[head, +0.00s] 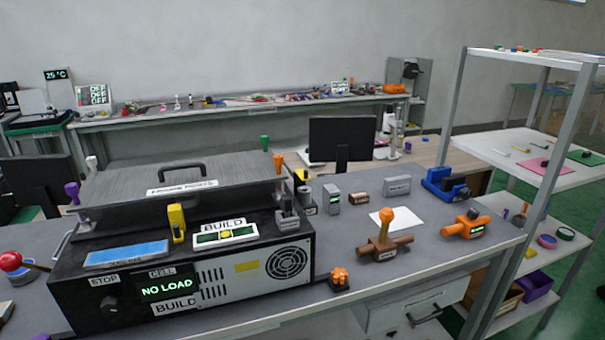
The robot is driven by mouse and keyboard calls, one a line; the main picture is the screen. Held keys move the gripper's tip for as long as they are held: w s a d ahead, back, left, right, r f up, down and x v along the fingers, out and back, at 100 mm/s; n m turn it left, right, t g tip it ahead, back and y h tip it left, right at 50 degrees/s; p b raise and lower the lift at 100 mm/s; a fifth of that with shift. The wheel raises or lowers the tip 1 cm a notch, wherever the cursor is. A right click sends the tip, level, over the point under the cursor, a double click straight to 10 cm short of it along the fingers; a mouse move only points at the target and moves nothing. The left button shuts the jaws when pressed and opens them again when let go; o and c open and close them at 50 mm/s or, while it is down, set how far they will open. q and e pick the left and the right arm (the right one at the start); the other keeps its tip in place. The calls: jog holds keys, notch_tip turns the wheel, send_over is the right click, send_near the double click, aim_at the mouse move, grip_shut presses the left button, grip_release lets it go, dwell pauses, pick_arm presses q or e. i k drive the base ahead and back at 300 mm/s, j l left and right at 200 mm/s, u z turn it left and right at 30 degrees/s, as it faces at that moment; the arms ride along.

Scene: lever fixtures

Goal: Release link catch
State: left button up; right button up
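A black machine (72,295) with a "NO LOAD" display (167,288) stands on the bench at the left. Its grey lid (130,190) has a dark handle and lies flat above the body. A yellow lever (177,222) stands upright on the top, beside a white "BUILD" panel (225,235). A grey latch-like fixture (286,210) is at the top right corner. Purple (72,190), white (92,162), green (265,142) and orange (279,160) knobs stand around the lid. I cannot tell which part is the link catch. Neither gripper is in view.
An orange-knobbed lever (386,220) on a brown pipe, an orange valve (467,226), a blue vise (443,183) and a small orange knob (339,276) occupy the bench's right. A red ball knob (11,262) is at far left. A metal shelf (540,155) stands right.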

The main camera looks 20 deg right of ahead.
aim_at(304, 175)
jog(key=u, duration=1.7)
jog(key=k+l, duration=1)
